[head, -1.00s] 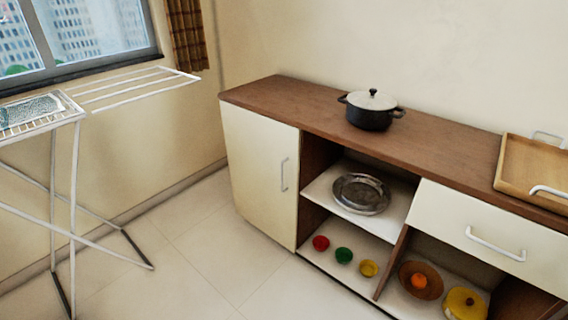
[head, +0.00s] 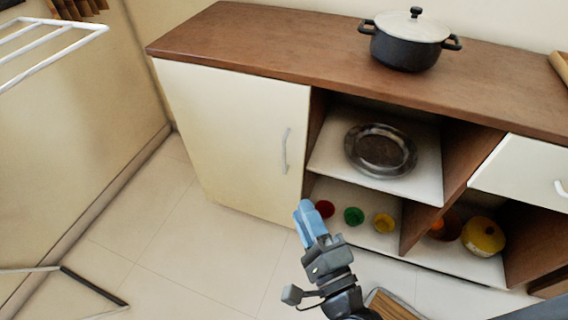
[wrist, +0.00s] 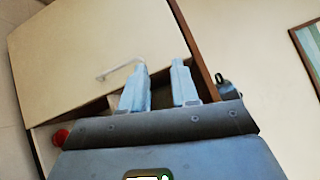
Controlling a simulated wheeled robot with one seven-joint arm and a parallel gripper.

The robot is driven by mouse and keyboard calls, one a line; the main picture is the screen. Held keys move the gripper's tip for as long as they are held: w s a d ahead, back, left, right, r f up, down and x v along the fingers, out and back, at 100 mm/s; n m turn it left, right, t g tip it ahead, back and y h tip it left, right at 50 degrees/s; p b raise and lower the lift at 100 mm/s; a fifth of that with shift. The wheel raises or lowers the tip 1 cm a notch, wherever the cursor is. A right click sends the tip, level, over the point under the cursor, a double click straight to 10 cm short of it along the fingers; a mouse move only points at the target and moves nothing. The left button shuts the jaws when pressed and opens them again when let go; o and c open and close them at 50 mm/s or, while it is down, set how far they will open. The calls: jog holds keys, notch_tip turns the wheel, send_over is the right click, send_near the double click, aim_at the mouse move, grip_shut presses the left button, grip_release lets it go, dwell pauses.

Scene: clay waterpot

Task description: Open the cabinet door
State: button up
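The cream cabinet door (head: 225,135) is shut at the left end of the low brown cabinet. Its light metal handle (head: 285,150) is upright near the door's right edge. In the wrist view the door (wrist: 90,40) fills the upper left, with the handle (wrist: 118,70) just left of the fingers. My gripper (head: 310,222) has blue fingers, open and empty. In the head view it appears below and slightly right of the handle, apart from it. The wrist view shows a gap between the fingertips of my gripper (wrist: 158,78).
A black pot with white lid (head: 408,40) stands on the cabinet top. The open shelves hold a metal plate (head: 380,150), small red, green and yellow items, and a yellow pot (head: 483,236). A white drying rack (head: 50,55) stands left. The floor before the door is clear.

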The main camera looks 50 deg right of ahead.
jog(key=w+d+f+m+g+h+b, duration=0.5)
jog(key=w+f+m, duration=0.3)
jog(key=w+m, duration=0.3)
jog(key=m+g+h+b, duration=0.1)
jog(key=m+g, duration=0.2)
jog(key=m, duration=0.8)
send_near(284, 157)
jog(key=x, duration=1)
jog(key=shift+w+d, duration=0.15)
jog(key=shift+d, duration=0.1)
jog(key=shift+c, duration=0.3)
grip_shut()
